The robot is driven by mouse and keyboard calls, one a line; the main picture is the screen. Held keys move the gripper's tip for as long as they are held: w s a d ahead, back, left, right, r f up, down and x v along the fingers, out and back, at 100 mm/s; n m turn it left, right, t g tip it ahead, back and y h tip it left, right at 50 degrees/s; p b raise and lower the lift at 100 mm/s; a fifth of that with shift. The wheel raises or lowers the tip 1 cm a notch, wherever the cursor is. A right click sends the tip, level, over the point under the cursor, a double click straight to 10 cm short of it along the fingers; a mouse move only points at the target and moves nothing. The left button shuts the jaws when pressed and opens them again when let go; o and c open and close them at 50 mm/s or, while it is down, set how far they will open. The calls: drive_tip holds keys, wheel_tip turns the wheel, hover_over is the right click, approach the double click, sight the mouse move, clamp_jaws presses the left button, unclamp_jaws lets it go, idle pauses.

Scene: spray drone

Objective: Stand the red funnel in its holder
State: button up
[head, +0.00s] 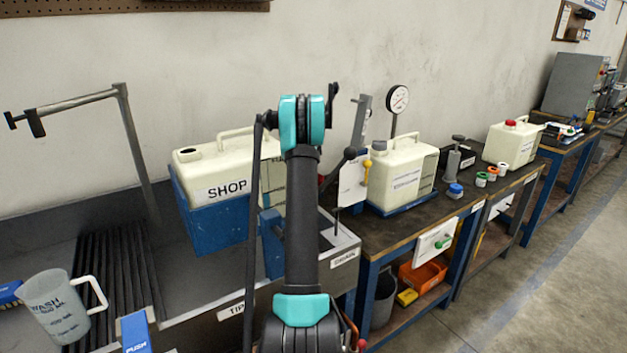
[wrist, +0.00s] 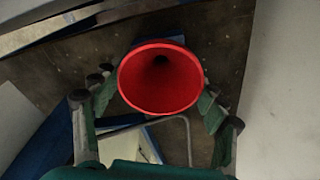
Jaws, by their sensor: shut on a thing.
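The red funnel (wrist: 160,80) is in the wrist view with its wide round mouth facing the camera; its dark inner hole shows near the top of the cone. My gripper (wrist: 158,98) has its green fingers on the left and right sides of the funnel and is shut on it. The funnel's outer cone and spout are mostly hidden behind its rim. In the head view my own arm hides the gripper and the funnel. I cannot pick out the funnel's holder with certainty in either view.
A cream SHOP container (head: 222,187) sits in a blue tray (head: 214,222). Right of my arm stand a grey upright (head: 361,120), a round gauge (head: 398,98) and another cream container (head: 402,172). A measuring jug (head: 58,310) is at lower left. Floor at right is clear.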

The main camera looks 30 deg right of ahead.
drive_tip(key=shift+f, duration=0.4)
drive_tip(key=o, duration=1.3)
drive_tip(key=shift+o, duration=0.2)
wheel_tip(320, 180, up, 12)
drive_tip(key=a, duration=0.1)
drive_tip(key=shift+w+a, duration=0.15)
drive_tip(key=shift+w, duration=0.15)
drive_tip(key=shift+s+f, duration=0.1)
